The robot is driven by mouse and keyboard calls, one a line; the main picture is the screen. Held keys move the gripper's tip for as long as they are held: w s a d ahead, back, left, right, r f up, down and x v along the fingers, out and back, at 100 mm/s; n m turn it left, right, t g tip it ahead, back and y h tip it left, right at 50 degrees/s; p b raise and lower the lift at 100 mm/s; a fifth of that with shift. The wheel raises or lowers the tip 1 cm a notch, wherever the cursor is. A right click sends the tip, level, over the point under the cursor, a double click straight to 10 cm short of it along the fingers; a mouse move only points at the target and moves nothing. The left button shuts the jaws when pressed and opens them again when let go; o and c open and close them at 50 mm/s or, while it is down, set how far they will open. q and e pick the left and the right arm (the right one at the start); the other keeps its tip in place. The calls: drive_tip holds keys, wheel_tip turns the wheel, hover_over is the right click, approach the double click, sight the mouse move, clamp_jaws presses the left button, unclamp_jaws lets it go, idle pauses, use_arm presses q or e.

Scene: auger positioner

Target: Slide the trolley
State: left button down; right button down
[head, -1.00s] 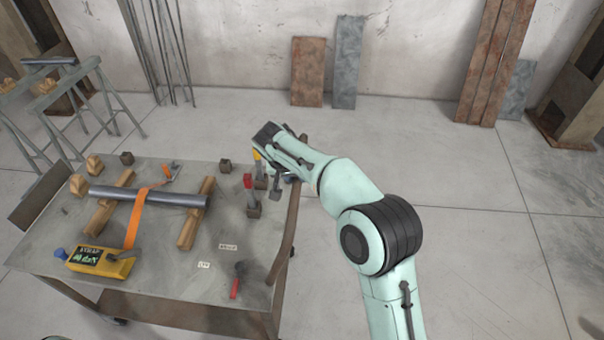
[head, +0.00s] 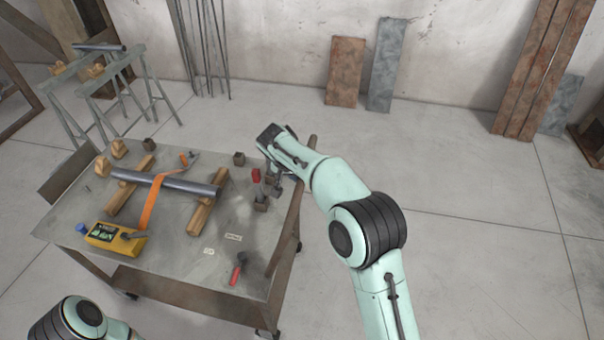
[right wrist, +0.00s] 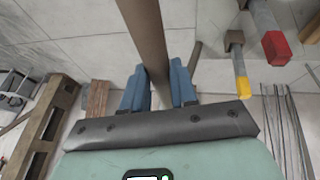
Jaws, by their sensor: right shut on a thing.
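The trolley (head: 185,255) is a grey metal table on castors, left of centre in the head view. A brown handle bar (head: 284,235) runs along its right side. My right gripper (head: 290,176) is at the far part of this bar. In the right wrist view its blue fingers (right wrist: 157,87) stand on either side of the bar (right wrist: 146,38), shut on it. My left gripper is out of view; only part of my left arm shows at the bottom left of the head view.
On the trolley lie a grey pipe (head: 195,187) on wooden blocks (head: 200,216), an orange strap (head: 150,205), a yellow box (head: 112,237) and a red-handled tool (head: 236,272). Sawhorses (head: 150,75) stand behind left. The floor to the right (head: 480,220) is clear.

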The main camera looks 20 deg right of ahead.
drive_tip(key=shift+a, duration=0.3)
drive_tip(key=c, duration=0.9)
unclamp_jaws()
drive_tip(key=shift+w, duration=0.15)
drive_tip(key=shift+a+r, duration=0.1)
drive_tip(key=shift+r, duration=0.4)
drive_tip(key=p+v, duration=0.1)
drive_tip(key=v, duration=1.1)
drive_tip(key=shift+a+r, duration=0.15)
